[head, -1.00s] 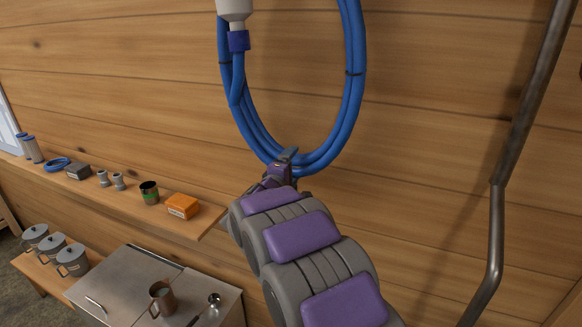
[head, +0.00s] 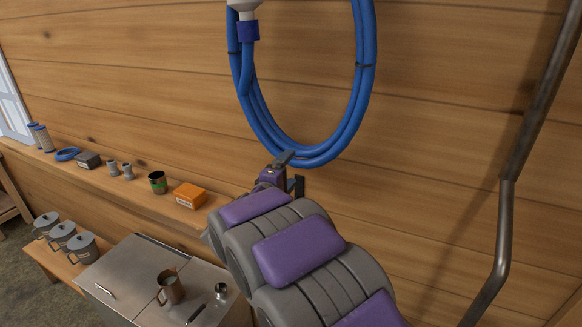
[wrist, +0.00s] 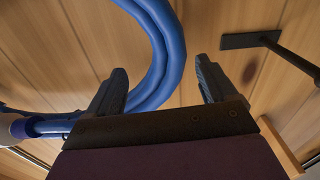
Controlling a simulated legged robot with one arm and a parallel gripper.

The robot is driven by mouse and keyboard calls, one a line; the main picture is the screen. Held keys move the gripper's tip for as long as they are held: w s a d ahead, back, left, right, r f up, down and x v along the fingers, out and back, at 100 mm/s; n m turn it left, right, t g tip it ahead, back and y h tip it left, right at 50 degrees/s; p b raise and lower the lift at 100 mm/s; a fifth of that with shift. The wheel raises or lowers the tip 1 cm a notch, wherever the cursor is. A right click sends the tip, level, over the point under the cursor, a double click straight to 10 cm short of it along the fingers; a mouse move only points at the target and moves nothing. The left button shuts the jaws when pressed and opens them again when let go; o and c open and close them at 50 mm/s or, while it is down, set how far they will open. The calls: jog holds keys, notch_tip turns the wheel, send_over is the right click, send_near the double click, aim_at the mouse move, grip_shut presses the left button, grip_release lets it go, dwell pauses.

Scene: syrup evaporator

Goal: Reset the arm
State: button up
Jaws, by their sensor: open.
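My gripper (head: 291,172) is in the middle of the head view, just below the bottom of a coiled blue hose (head: 318,155) hanging against the wood wall. In the wrist view my gripper (wrist: 160,85) has its two dark fingers spread wide, with nothing gripped between them. The blue hose (wrist: 165,60) curves behind and beside the left finger there; I cannot tell whether they touch. My purple and grey arm reaches up from the lower right of the head view.
A wooden shelf (head: 120,190) with an orange box (head: 190,195) and small parts runs along the wall at left. Below it are lidded pots (head: 62,236) and a metal cabinet top with a copper mug (head: 171,287). A metal pipe (head: 504,230) stands at right.

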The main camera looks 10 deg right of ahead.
jog(key=v, duration=0.9)
dwell(0.4)
jog(key=s+a+f+m+g+y+b, duration=0.1)
jog(key=s+a+f+y+b, duration=0.1)
jog(key=a+f+y+b, duration=0.35)
jog(key=s+a+f+m+g+y+b, duration=0.1)
jog(key=s+a+f+y+b, duration=0.1)
jog(key=f+y+b, duration=0.6)
jog(key=s+d+f+m+g+b, duration=0.15)
jog(key=s+f+g+b, duration=0.45)
jog(key=s+f, duration=0.7)
jog(key=s+d+f+m+g+h+b, duration=0.1)
jog(key=s+d+f, duration=0.3)
jog(key=s, duration=0.4)
jog(key=s+d+f+m+g+h+b, duration=0.1)
jog(key=s+d+f+m+g+b, duration=0.3)
jog(key=s, duration=0.5)
jog(key=s+d+f+m+g+h+b, duration=0.1)
jog(key=s+d+f+m+g+b, duration=0.2)
jog(key=s, duration=0.5)
jog(key=shift+s+d+f, duration=0.35)
jog(key=shift+d+f, duration=0.1)
jog(key=shift+f, duration=0.35)
